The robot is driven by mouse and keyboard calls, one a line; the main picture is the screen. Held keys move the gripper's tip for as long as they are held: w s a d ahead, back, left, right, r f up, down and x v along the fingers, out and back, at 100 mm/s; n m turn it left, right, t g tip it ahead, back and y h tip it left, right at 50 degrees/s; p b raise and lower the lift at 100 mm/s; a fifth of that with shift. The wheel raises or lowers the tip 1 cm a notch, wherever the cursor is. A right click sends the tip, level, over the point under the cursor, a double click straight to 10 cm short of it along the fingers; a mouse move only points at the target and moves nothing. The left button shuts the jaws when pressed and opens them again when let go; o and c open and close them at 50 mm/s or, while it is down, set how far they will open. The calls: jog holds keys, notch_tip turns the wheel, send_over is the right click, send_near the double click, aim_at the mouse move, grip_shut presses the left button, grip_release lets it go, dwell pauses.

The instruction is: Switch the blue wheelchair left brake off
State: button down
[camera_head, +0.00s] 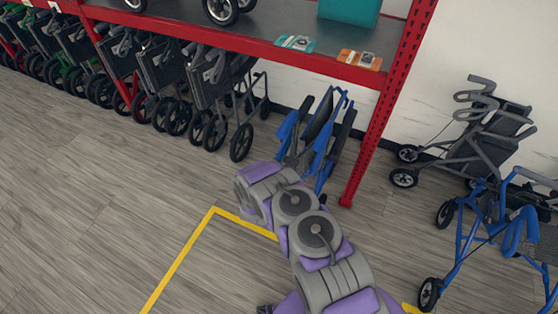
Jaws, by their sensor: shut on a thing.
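A blue folded wheelchair (334,128) stands upright under the shelf, just left of the red post. Its lower front is partly hidden behind my purple and grey arm. I cannot make out its left brake lever or whether it is on or off. My arm reaches from the bottom of the view up to the wheelchair's lower front. My gripper does not show; the arm links hide the far end of the arm. I cannot tell whether it touches the wheelchair.
A red shelf post (385,115) stands close right of the wheelchair. Dark folded wheelchairs (210,85) stand in a row to the left. A grey rollator (490,130) and a blue rollator (480,245) stand at right. Yellow floor tape (180,260) crosses open floor at left.

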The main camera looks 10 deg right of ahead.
dwell(0.3)
notch_tip(320, 180, up, 7)
jog(key=s+a+g+y+p, duration=0.2)
jog(key=g+p, duration=0.2)
jog(key=p, duration=0.2)
jog(key=shift+s+f+m+p, duration=0.15)
jog(key=shift+s+m+p, duration=0.1)
jog(key=shift+m+p, duration=0.15)
jog(key=shift+a, duration=0.1)
jog(key=c, duration=1.1)
grip_release()
jog(key=shift+f, duration=0.1)
jog(key=shift+o, duration=0.2)
jog(key=shift+s, duration=0.15)
jog(key=v, duration=1.7)
jog(key=shift+p, duration=0.45)
